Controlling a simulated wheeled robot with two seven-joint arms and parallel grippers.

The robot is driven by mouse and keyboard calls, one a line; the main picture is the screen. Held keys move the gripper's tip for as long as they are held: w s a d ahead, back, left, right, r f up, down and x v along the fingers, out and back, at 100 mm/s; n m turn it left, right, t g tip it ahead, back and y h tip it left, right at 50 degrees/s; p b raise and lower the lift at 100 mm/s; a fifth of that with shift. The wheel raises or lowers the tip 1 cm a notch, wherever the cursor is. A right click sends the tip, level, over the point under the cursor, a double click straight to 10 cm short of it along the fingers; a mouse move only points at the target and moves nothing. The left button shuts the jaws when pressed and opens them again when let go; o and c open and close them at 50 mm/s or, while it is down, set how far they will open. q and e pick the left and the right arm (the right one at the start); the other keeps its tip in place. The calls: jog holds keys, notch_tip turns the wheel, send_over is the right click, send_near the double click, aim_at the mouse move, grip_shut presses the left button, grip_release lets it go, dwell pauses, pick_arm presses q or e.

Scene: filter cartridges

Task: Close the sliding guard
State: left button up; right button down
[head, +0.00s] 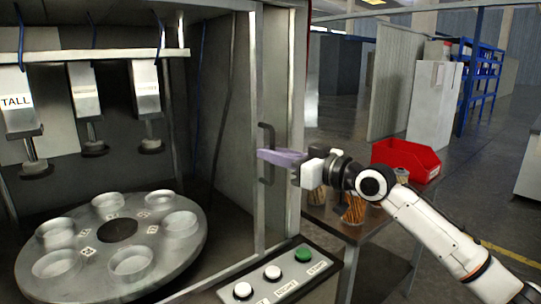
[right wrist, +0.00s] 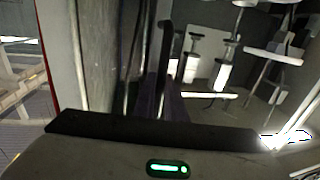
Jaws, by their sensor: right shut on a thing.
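The sliding guard (head: 274,90) shows as a grey upright panel at the right side of the machine's opening, and the opening in front of the turntable is uncovered. Its dark bar handle (head: 266,138) stands upright on the panel. My right gripper (head: 268,156) reaches in from the right, with its purple fingers shut on the handle. In the right wrist view the dark handle (right wrist: 166,55) rises from between the fingers, which are partly hidden in shadow. My left gripper is not in view.
Inside the machine, a round grey turntable (head: 165,245) carries several cups under hanging stations, one labelled TALL (head: 17,103). A panel with two white buttons and a green one (head: 303,253) sits below the handle. A red bin (head: 405,157) stands on a table at right.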

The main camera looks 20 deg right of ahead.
jog(key=shift+d, duration=0.25)
jog(key=c, duration=1.8)
grip_release()
jog(key=shift+w, duration=0.1)
jog(key=shift+f, duration=0.1)
jog(key=b+v, duration=0.3)
jog(key=v, duration=0.7)
